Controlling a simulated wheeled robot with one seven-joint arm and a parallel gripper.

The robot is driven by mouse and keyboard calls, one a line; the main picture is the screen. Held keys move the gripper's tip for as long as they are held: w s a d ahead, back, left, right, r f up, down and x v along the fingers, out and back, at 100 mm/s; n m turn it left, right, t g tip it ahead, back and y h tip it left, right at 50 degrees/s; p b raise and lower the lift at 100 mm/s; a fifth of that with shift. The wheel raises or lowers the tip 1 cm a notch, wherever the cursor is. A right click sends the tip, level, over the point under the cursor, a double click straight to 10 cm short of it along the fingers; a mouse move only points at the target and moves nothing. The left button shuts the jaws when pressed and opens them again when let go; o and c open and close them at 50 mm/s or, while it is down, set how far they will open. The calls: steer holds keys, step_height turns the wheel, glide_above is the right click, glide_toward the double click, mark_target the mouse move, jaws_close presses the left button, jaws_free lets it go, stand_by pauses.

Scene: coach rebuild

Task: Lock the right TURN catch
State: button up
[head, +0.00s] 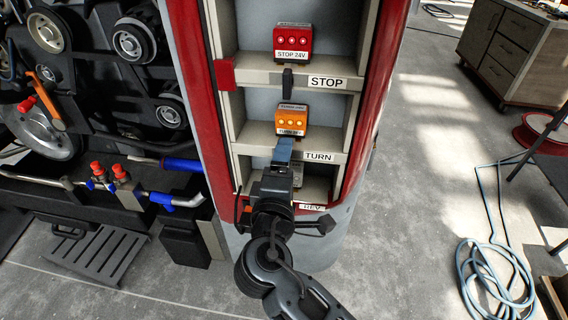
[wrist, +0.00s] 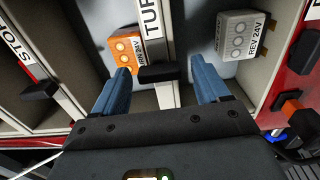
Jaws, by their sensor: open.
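The orange TURN module (head: 292,120) sits in the middle compartment of the rear light column; it also shows in the wrist view (wrist: 124,47). Below it runs a pale rail with the TURN label (head: 318,157). In the wrist view the black TURN catch (wrist: 158,73) lies across that rail, beside the label (wrist: 152,18). My gripper (head: 284,146) is in front of the rail and hides the catch in the head view. Its two blue fingers (wrist: 162,70) are open, one on each side of the catch, with gaps visible. I cannot tell whether the catch is locked.
Above are the red STOP module (head: 291,41) and the black STOP catch (head: 287,79) on its rail. The grey REV module (wrist: 237,35) is in the neighbouring compartment. An engine (head: 90,90) stands close on the left. Floor at right is mostly clear, with a coiled hose (head: 495,275).

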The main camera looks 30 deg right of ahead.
steer(key=b+v, duration=0.1)
steer(key=v, duration=0.7)
steer(key=shift+b, duration=0.4)
steer(key=shift+w, duration=0.1)
steer(key=s+d+f+m+g+y, duration=0.1)
steer(key=s+f+y, duration=0.4)
steer(key=s+f, duration=0.3)
steer(key=s+d+f+m+g+y, duration=0.1)
steer(key=s+f+y, duration=0.35)
steer(key=s, duration=0.55)
steer(key=s+d+r+m+t, duration=0.1)
steer(key=s+d+r+m, duration=0.1)
steer(key=s+r+m, duration=0.2)
steer(key=s+d+r+m+t+y, duration=0.1)
steer(key=s+r+m, duration=0.4)
steer(key=s, duration=0.6)
steer(key=shift+d+r, duration=0.35)
steer(key=shift+r, duration=0.55)
